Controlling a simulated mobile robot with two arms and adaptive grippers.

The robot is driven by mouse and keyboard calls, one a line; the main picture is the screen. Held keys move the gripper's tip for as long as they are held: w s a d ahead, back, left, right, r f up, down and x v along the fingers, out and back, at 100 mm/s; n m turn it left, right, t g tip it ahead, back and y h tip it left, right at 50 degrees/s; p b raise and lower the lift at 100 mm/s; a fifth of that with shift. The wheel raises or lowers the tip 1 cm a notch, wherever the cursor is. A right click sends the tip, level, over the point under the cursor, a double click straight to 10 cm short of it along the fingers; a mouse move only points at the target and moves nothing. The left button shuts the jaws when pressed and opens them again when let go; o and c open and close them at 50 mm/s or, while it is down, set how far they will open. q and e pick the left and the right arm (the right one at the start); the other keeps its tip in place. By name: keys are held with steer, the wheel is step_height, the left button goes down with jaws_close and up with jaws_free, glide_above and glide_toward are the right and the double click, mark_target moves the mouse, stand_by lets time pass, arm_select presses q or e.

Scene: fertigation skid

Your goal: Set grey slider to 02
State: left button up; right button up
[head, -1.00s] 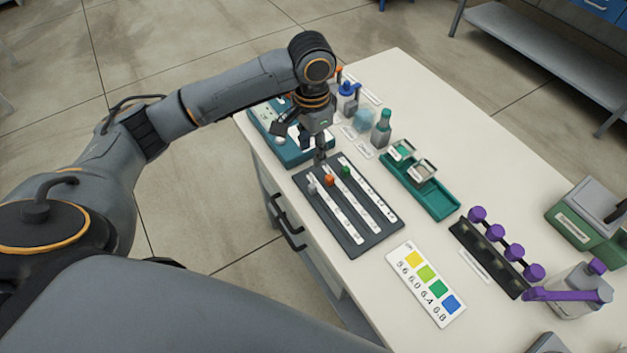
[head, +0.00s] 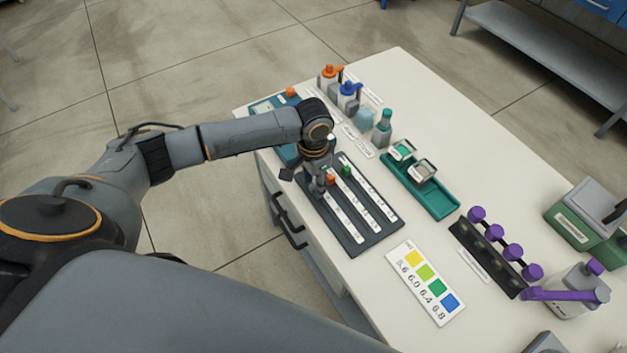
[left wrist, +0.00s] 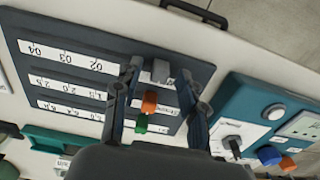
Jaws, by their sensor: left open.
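The dark slider board (head: 365,244) lies on the white bench with three white scale strips; it also shows in the left wrist view (left wrist: 206,72). The grey slider (left wrist: 160,71) sits near the right end of the top strip in the left wrist view, to the right of the 02 mark. My left gripper (head: 318,191) is lowered over the board, its open fingers (left wrist: 160,74) on either side of the grey slider; contact cannot be told. In the head view the gripper hides the grey slider. My right gripper is not in view.
An orange slider (left wrist: 149,103) and a green slider (left wrist: 142,124) sit close beside the grey one on neighbouring strips. A teal device (left wrist: 245,108) stands beyond the board's end. A teal tray (head: 437,202) and colour card (head: 426,284) lie to the right.

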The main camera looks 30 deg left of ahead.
mark_target(330, 214)
arm_select(q)
jaws_close()
steer(key=shift+s+d+r+p, duration=0.15)
steer(key=shift+s+d+p, duration=0.05)
steer(key=shift+d+p, duration=0.2)
steer(key=s+d+p, duration=0.1)
steer(key=d, duration=0.1)
steer(key=s+d+p, duration=0.1)
steer(key=d+p, duration=0.1)
steer(key=s+d+p, duration=0.1)
steer(key=p, duration=0.1)
steer(key=shift+s+d, duration=0.25)
steer(key=shift+d, duration=0.15)
steer(key=shift+s+d, duration=0.1)
steer(key=shift+d, duration=0.1)
jaws_free()
